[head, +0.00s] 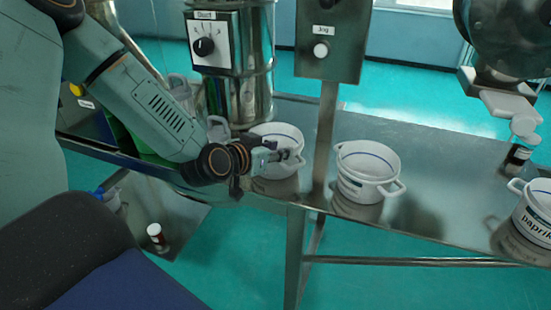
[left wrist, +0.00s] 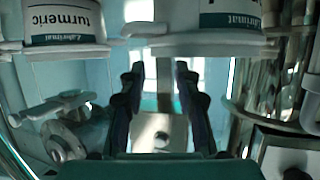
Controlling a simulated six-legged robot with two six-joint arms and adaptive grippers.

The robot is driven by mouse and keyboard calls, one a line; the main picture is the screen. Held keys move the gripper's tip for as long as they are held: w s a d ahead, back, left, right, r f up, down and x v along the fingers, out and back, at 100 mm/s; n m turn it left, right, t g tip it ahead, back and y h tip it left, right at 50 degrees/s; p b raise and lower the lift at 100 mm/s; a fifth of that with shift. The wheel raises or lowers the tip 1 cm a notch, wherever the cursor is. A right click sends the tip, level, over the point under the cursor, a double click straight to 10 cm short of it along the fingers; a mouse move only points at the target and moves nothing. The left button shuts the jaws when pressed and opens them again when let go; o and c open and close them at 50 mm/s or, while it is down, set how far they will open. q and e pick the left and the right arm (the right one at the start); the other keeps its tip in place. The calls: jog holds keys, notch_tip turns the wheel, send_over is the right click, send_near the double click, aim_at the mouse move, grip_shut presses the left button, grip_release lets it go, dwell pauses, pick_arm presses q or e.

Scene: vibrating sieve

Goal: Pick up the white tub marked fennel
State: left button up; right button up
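No label reading fennel can be made out. My left gripper (head: 283,156) is at the front of a white two-handled tub (head: 274,133) on the steel table, partly covering it. In the left wrist view the fingers of this gripper (left wrist: 159,84) are apart with nothing between them. Above them is a white tub (left wrist: 180,40) with a green label whose product word is cut off. Whether the fingers touch this tub I cannot tell. Another tub (left wrist: 65,40) there reads turmeric. My right gripper is not in view.
A second white tub (head: 360,178) stands right of the post (head: 327,130) with the Jog box (head: 333,40). A paprika tub (head: 537,212) is at the right edge. A small dark-labelled jar (head: 518,157) stands behind it. Bare table (head: 440,165) lies between them.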

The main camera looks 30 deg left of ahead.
aim_at(297, 145)
pick_arm(q)
jog(key=x, duration=0.2)
jog(key=b+x, duration=0.1)
jog(key=x, duration=0.4)
jog(key=shift+w+d, duration=0.3)
jog(key=shift+w, duration=0.05)
jog(key=shift+w+a+f, duration=0.1)
jog(key=shift+w+a, duration=0.05)
jog(key=shift+w, duration=0.05)
jog(key=shift+s+d, duration=0.2)
jog(key=shift+c, duration=0.9)
jog(key=shift+w+a, duration=0.15)
grip_shut()
